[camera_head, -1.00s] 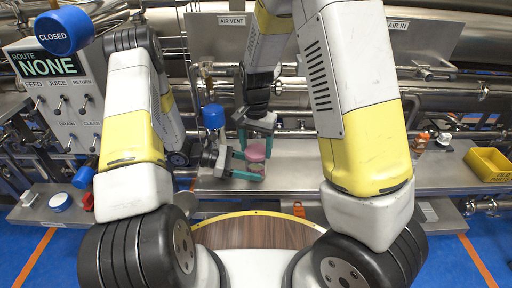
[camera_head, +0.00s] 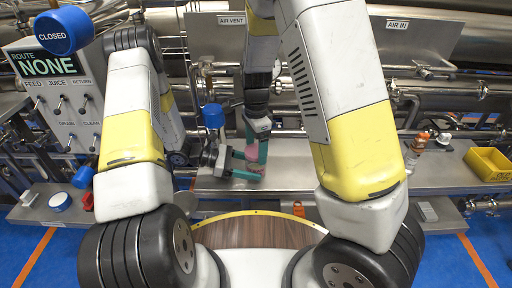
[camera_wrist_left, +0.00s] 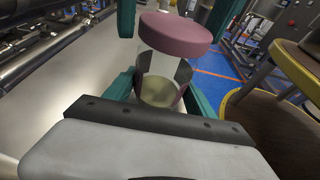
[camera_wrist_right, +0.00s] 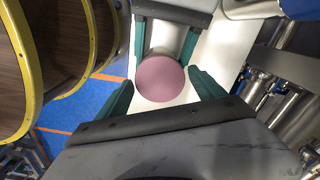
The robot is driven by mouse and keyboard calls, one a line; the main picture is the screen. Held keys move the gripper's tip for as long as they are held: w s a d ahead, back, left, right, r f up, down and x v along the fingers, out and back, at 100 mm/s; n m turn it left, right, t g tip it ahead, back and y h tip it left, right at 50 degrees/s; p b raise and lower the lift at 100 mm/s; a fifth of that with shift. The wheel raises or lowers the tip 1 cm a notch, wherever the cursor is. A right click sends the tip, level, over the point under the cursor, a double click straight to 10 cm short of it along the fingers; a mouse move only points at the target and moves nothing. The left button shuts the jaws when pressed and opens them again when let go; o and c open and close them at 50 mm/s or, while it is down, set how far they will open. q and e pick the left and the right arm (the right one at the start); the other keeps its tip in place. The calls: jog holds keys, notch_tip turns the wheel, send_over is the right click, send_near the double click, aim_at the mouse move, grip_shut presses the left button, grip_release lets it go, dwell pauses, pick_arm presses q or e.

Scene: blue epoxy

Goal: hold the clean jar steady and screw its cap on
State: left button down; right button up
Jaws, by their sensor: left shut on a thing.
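The clear jar (camera_wrist_left: 158,78) stands upright between the teal fingers of my left gripper (camera_wrist_left: 160,94), which is shut on its sides. Some pale contents show low in the jar. The pink cap (camera_wrist_left: 175,32) sits on the jar's mouth; how tightly, I cannot tell. In the right wrist view the cap (camera_wrist_right: 160,79) is seen from above as a full disc. My right gripper (camera_wrist_right: 160,78) is over the cap, its fingers spread on either side with gaps. In the head view, the right gripper (camera_head: 257,145) partly hides jar and cap.
The steel bench (camera_head: 300,175) is clear to the right of the jar. A yellow bin (camera_head: 490,163) and an orange-topped bottle (camera_head: 420,142) stand farther right. A blue knob (camera_head: 213,116) is close behind the left gripper. Pipes run along the back.

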jog(key=shift+r, duration=3.05)
notch_tip(320, 180, up, 12)
pick_arm(q)
jog(key=shift+c, duration=1.2)
grip_release()
jog(key=shift+a, duration=0.1)
